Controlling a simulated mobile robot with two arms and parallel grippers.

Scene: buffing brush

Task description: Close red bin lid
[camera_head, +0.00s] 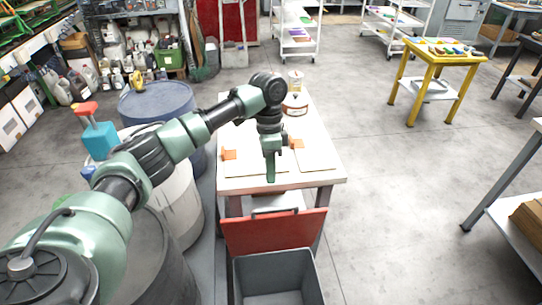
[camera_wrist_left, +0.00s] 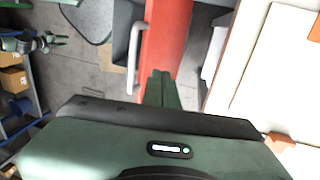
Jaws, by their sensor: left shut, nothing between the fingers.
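The red bin lid (camera_head: 275,235) stands raised at the back of the open grey bin (camera_head: 240,280), close to the front of the white-topped table (camera_head: 320,178). A grey handle (camera_head: 275,210) shows at the lid's upper edge. My left gripper (camera_head: 270,177) is shut and empty, pointing down over the table's front part, behind and above the lid. In the left wrist view its closed fingers (camera_wrist_left: 161,88) overlap the near end of the red lid (camera_wrist_left: 166,35), with the handle (camera_wrist_left: 133,58) to their left. Contact cannot be told. My right gripper is not in view.
Orange blocks (camera_head: 229,154) and a round container (camera_head: 295,105) sit on the table. A blue drum (camera_head: 160,98) and a white barrel (camera_head: 180,205) stand left of it, close under my left arm. The floor (camera_head: 385,210) to the right is free.

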